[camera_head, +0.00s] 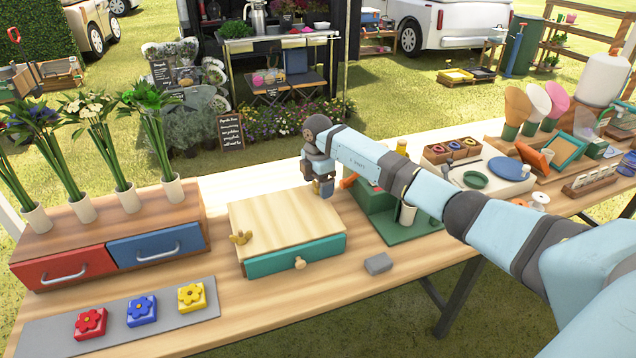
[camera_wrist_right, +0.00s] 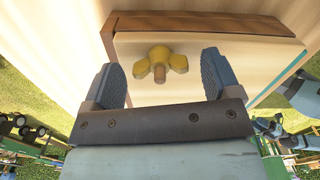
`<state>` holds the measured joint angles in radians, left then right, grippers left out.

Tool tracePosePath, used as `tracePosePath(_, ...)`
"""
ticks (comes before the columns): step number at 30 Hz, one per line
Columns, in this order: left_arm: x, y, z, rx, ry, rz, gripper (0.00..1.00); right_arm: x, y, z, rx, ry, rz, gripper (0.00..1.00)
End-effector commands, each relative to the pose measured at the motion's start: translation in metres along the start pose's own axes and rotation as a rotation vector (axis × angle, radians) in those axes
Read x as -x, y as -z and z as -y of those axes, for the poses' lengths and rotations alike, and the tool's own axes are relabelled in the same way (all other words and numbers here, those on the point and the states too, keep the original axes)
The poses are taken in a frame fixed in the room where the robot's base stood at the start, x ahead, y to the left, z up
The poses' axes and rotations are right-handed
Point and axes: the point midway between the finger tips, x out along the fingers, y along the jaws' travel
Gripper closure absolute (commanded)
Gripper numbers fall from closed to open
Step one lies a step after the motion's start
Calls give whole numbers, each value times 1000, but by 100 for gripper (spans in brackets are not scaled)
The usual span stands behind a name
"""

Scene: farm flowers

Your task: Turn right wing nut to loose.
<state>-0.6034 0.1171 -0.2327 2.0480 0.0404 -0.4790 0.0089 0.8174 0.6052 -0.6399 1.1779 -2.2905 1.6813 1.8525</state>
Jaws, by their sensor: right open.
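A wooden box with a pale board on top (camera_head: 275,215) and a green drawer front (camera_head: 320,252) stands on the table. One brass wing nut (camera_head: 241,237) sits at the board's left side. In the right wrist view another brass wing nut (camera_wrist_right: 160,63) lies on the board, with its wings spread left and right. My left gripper is not in view.
Left are a drawer unit (camera_head: 110,235) with flower vases and a grey mat (camera_head: 50,335) with flower tiles.

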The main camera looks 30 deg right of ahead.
Motion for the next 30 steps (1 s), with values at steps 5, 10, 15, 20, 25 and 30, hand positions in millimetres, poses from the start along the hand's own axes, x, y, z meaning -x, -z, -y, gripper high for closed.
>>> tracePosePath(5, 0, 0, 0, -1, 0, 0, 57, 0, 0, 0, 0, 0, 0, 47)
tracePosePath(10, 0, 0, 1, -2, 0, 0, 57, 0, 0, 0, 0, 0, 0, 66)
tracePosePath(15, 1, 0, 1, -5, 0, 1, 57, 0, 0, 0, 16, 0, 0, 66)
tracePosePath(20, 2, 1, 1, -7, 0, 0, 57, 1, 0, 0, 67, 0, 0, 66)
tracePosePath(25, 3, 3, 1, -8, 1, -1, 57, 1, -1, 0, 176, 1, 1, 66)
tracePosePath(30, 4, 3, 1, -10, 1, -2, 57, 1, -1, 0, 325, 0, 1, 66)
